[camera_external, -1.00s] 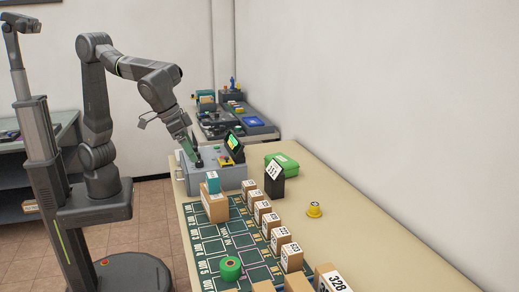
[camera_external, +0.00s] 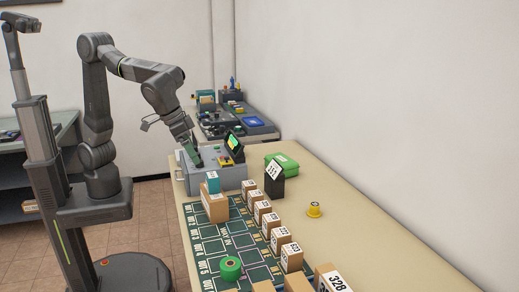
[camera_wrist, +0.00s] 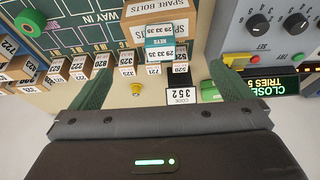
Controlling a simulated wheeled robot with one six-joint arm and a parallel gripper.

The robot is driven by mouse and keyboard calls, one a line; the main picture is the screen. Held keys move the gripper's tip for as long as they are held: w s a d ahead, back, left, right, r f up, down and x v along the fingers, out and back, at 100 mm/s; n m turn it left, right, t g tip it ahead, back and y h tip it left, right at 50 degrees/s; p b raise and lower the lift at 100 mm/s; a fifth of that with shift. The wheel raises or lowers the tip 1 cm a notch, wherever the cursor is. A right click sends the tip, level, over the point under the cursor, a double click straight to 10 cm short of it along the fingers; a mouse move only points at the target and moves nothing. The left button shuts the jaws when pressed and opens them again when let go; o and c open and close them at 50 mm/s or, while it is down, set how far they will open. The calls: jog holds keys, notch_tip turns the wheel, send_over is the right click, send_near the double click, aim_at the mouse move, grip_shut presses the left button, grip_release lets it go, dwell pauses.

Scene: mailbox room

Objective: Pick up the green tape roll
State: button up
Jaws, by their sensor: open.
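The green tape roll (camera_external: 231,268) lies flat on the green sorting mat (camera_external: 205,247) at the near end of the table. In the wrist view the tape roll (camera_wrist: 29,24) is at the top left corner, far from the fingers. My gripper (camera_external: 195,157) is over the grey control box at the table's far end, well away from the roll. In the wrist view my gripper (camera_wrist: 163,78) shows two green fingers spread wide with nothing held between them.
Several numbered cardboard boxes (camera_external: 277,238) line the mat's right side. The grey control box (camera_external: 220,174) has a small screen. Bare tabletop (camera_external: 370,240) lies along the wall.

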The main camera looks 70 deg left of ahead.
jog(key=c, duration=0.5)
jog(key=m+g+h+p, duration=0.1)
jog(key=m+h+p, duration=0.3)
jog(key=m, duration=0.7)
send_near(235, 262)
jog(key=shift+h, duration=0.5)
jog(key=x, duration=0.3)
jog(key=a+x, duration=0.1)
jog(key=x, duration=0.1)
jog(key=shift+w+f, duration=0.15)
jog(key=shift+w, duration=0.1)
jog(key=shift+s+p+x, duration=0.2)
jog(key=shift+p+x, duration=0.95)
jog(key=shift+x, duration=1.45)
